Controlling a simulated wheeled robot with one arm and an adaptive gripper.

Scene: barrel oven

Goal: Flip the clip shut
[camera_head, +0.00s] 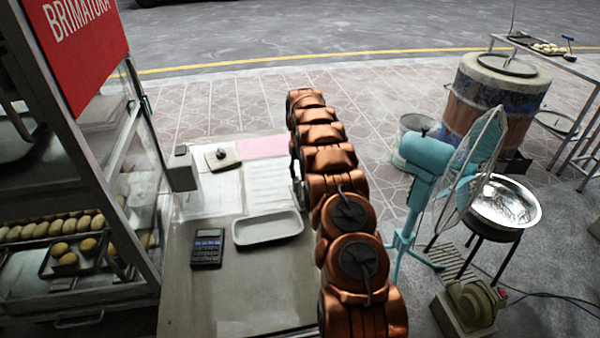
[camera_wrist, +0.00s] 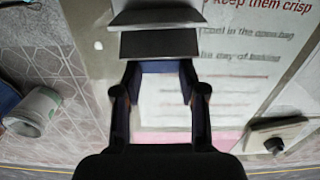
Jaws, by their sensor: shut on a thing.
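My gripper (camera_wrist: 158,28) is in the wrist view, with its two dark fingertips close together, one above the other, and a thin pale strip between them. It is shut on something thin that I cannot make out. The fingertips are over the printed white sheet (camera_wrist: 235,75), which has a pink band. The head view shows this sheet (camera_head: 268,182) on the table, left of my copper arm; the arm hides most of the gripper there. I cannot clearly identify the clip in either view.
A wooden block with a dark knob (camera_head: 222,158) lies by the sheet. A white tray (camera_head: 267,228) and a calculator (camera_head: 207,248) are nearer on the table. A glass bread cabinet (camera_head: 140,140) bounds the left; a teal fan (camera_head: 430,155) stands right of my arm.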

